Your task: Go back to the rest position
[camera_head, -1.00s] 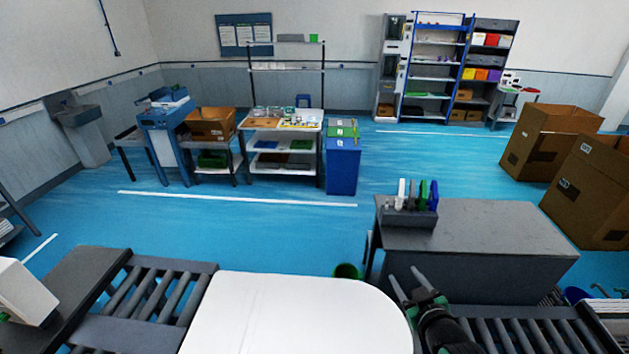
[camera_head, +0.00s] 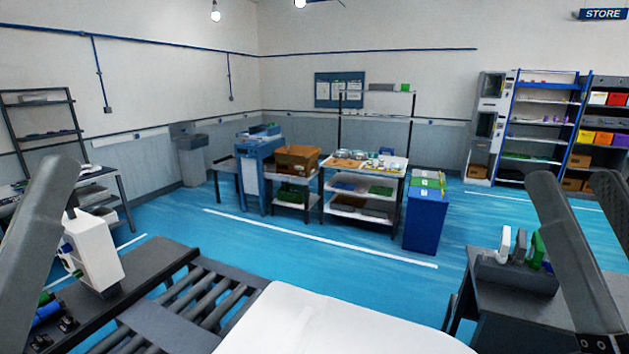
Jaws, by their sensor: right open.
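My right gripper (camera_head: 572,185) is at the right edge, raised in front of the camera. Its two long grey fingers point up and stand apart, with nothing between them. A grey part of my left arm or gripper (camera_head: 40,230) stands at the left edge. Only part of it shows, so its jaw state cannot be told. The white rounded piece (camera_head: 330,325) lies at the bottom middle, on or over the roller conveyor (camera_head: 205,290). Neither gripper touches it as far as I can see.
A white device (camera_head: 95,250) stands on the dark bench at left. A grey table (camera_head: 510,315) with a holder of coloured items is at right, partly behind my right gripper. A work table, blue bin (camera_head: 426,215) and shelves stand at the back. Blue floor between is open.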

